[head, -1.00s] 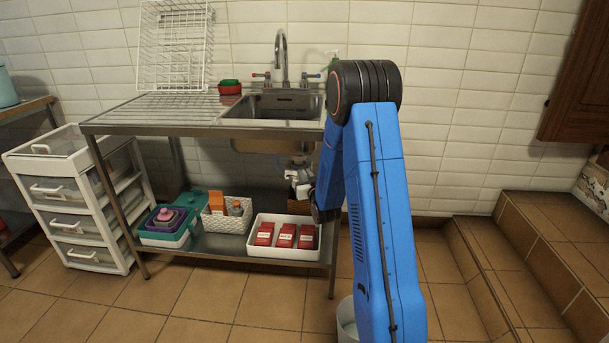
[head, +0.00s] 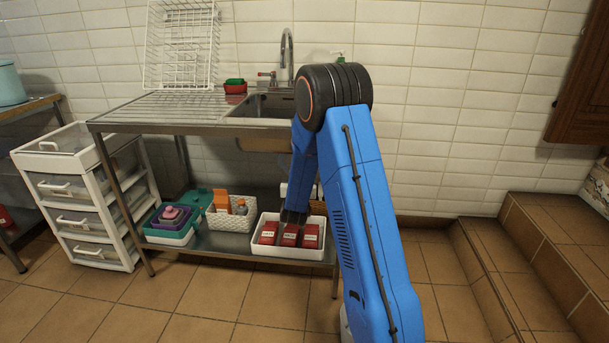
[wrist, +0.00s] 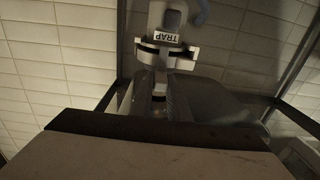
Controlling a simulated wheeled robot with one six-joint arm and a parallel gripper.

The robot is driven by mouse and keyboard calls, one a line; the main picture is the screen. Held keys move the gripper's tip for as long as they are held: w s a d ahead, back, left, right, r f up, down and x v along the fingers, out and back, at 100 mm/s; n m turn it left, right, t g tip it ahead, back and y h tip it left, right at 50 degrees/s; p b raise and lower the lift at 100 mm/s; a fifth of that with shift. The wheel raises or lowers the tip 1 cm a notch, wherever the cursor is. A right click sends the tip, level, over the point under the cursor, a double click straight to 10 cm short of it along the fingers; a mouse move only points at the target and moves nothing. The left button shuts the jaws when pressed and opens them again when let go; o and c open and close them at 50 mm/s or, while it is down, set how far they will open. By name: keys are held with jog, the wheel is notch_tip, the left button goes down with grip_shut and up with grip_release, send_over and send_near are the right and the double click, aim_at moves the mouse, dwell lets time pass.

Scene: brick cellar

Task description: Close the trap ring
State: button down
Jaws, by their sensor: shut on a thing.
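The grey sink trap (wrist: 172,18) carries a white label reading TRAP in the wrist view. Below the label is the pale trap ring (wrist: 166,58) with a dark band and side lugs. My gripper (wrist: 158,92) is directly at it, with grey and dark jaw parts in the lower middle of the picture. It is shut on the ring, though dim light and my gripper's body hide much of the contact. In the head view my arm hides the trap and my gripper under the sink (head: 262,107).
A white tray with red boxes (head: 283,252), a white basket (head: 228,223) and stacked colored tubs (head: 170,238) stand on the lower shelf. A white drawer unit (head: 78,200) is at left. Tiled steps (head: 530,250) rise at right. The floor in front is clear.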

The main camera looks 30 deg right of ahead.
jog(key=shift+w+a+r, duration=0.1)
jog(key=shift+w+a, duration=0.05)
jog(key=c, duration=1.7)
grip_release()
jog(key=v, duration=1.7)
jog(key=shift+a, duration=0.2)
